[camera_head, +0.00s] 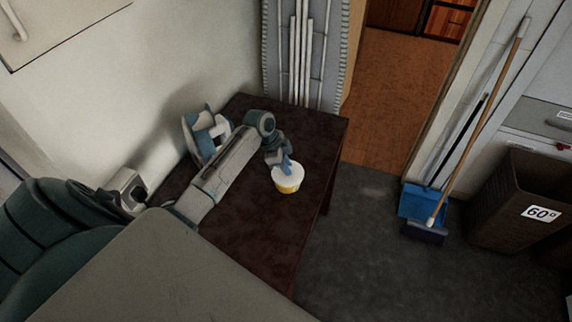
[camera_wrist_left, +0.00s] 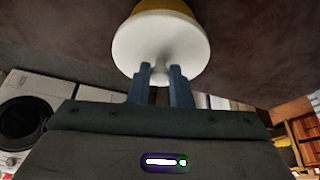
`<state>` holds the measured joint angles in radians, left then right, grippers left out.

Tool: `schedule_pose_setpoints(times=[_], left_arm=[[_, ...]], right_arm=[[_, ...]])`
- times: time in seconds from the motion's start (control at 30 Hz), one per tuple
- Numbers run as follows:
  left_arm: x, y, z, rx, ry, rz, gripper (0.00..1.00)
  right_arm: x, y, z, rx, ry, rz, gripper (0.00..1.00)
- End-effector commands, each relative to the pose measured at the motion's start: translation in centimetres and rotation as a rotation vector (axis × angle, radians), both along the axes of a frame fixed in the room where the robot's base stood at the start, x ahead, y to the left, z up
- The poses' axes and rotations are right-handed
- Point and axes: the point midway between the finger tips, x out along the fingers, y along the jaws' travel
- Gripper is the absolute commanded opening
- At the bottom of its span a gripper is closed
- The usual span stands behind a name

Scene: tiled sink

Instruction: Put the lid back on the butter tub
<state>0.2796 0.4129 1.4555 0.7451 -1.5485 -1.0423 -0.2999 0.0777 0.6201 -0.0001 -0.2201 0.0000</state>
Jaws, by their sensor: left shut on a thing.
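The butter tub (camera_head: 289,188) is yellow and stands upright on the dark table near its right edge. The round white lid (camera_head: 293,178) covers its top; I cannot tell whether it is fully seated. My left gripper (camera_head: 286,166) comes down from above and is shut on the lid. In the left wrist view, the blue fingers (camera_wrist_left: 161,70) of my left gripper close on a small knob at the middle of the lid (camera_wrist_left: 150,45). A strip of the yellow tub (camera_wrist_left: 162,6) shows beyond the lid. My right gripper is out of view.
An iron (camera_head: 190,136) stands on the dark red-brown table (camera_head: 255,230) by the wall, behind my left arm. The table's front part is clear. A blue dustpan (camera_head: 413,203), a broom and a brown laundry basket (camera_head: 510,210) stand on the floor at right.

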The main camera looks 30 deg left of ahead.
Motion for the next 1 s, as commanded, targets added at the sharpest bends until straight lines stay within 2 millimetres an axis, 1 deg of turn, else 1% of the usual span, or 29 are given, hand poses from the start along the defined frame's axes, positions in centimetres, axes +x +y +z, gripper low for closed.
schedule_pose_setpoints(times=[0.1,0.47,0.5,0.57,0.6,0.63,0.83,0.93,0.97,1.0], left_arm=[[-0.02,-0.01,0.04,0.000,0.001,0.000,0.00],[0.00,-0.01,-0.02,0.000,0.000,0.000,0.00],[0.00,-0.01,-0.02,0.000,0.000,0.000,0.20],[0.01,-0.01,-0.01,0.000,0.000,0.000,0.32],[0.01,-0.01,-0.01,0.000,0.000,0.000,0.40],[0.01,-0.01,-0.01,0.000,0.000,0.000,0.43],[0.01,-0.01,-0.01,0.000,0.000,0.000,0.43],[0.01,-0.01,-0.01,0.000,0.000,0.000,0.63],[0.00,0.00,-0.01,0.000,0.000,0.000,0.65],[0.00,0.00,-0.01,0.000,0.000,0.000,0.65]], right_arm=[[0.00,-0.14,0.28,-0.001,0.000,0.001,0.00],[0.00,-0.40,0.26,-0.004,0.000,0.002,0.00],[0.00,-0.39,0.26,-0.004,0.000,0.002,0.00],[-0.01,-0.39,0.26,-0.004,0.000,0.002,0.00],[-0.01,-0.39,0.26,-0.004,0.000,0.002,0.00],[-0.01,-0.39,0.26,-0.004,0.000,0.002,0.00],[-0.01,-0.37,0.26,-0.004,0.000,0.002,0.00],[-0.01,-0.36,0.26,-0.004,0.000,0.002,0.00],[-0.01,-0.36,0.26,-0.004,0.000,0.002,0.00],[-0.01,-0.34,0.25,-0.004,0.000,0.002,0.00]])
